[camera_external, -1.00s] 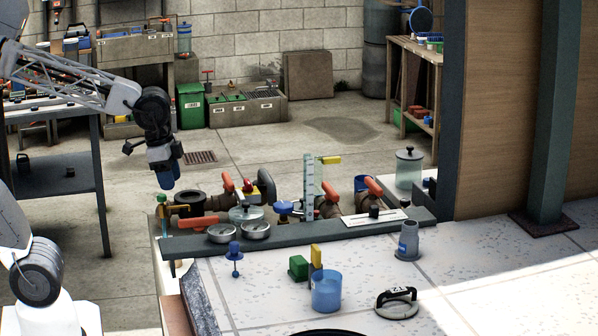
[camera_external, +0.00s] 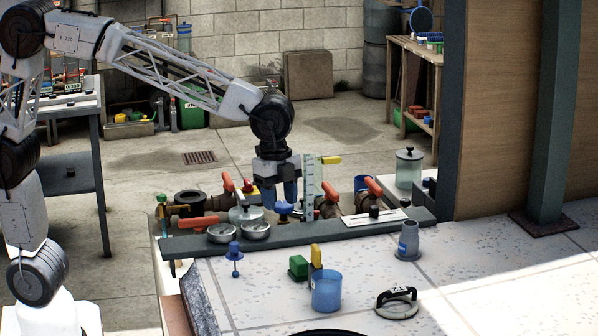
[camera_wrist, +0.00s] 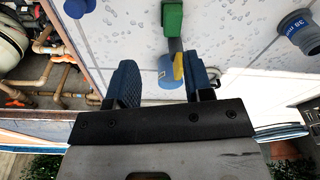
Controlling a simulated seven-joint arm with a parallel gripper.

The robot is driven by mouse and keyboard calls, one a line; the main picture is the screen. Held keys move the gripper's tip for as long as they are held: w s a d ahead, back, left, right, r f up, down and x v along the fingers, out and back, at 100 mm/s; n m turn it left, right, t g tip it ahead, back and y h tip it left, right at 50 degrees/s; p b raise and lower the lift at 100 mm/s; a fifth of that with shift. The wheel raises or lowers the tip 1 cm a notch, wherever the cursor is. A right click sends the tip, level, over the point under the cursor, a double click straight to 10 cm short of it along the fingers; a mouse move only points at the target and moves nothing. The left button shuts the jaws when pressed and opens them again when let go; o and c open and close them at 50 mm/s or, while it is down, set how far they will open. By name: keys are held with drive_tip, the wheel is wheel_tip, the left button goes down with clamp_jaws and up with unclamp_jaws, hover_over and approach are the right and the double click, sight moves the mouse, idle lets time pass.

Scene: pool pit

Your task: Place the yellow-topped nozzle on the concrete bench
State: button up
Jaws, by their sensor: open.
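A small upright piece with a yellow top (camera_external: 316,255) stands at the blue cup (camera_external: 326,291) on the pale speckled slab (camera_external: 460,290); it looks like the nozzle. Its dark lower part is partly hidden, and I cannot tell whether it is inside or behind the cup. The yellow part (camera_wrist: 178,66) also shows in the wrist view, beyond my fingers. My gripper (camera_external: 277,204) is open and empty, pointing down behind the dark grey ledge (camera_external: 300,236), apart from the nozzle. Which surface is the concrete bench is unclear.
A green block (camera_external: 298,267) touches or nearly touches the yellow-topped piece. A blue knob-like piece (camera_external: 234,256), grey fitting (camera_external: 408,240) and ring with a black handle (camera_external: 397,301) stand on the slab. Orange-handled valves (camera_external: 228,184) and a tall ruler-like post (camera_external: 309,185) crowd around my gripper.

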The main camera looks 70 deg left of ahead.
sight(316, 247)
drive_tip(key=w+d+f+m, duration=0.1)
drive_tip(key=d, duration=0.2)
drive_tip(key=w+d+m, duration=0.1)
drive_tip(key=w+d, duration=0.1)
drive_tip(key=d, duration=0.1)
drive_tip(key=w+d+f+m, duration=0.1)
drive_tip(key=w+d, duration=0.1)
drive_tip(key=d, duration=0.1)
drive_tip(key=shift+w+d+f+g, duration=0.25)
drive_tip(key=shift+d+f+g, duration=0.05)
drive_tip(key=shift+f, duration=0.05)
drive_tip(key=shift+d+f, duration=0.1)
drive_tip(key=shift+f, duration=1.2)
drive_tip(key=shift+s+d+f, duration=0.1)
drive_tip(key=shift+d+f, duration=0.05)
drive_tip(key=shift+f, duration=1.15)
drive_tip(key=shift+d+f, duration=0.15)
drive_tip(key=shift+f, duration=1.1)
drive_tip(key=shift+c, duration=0.3)
clamp_jaws()
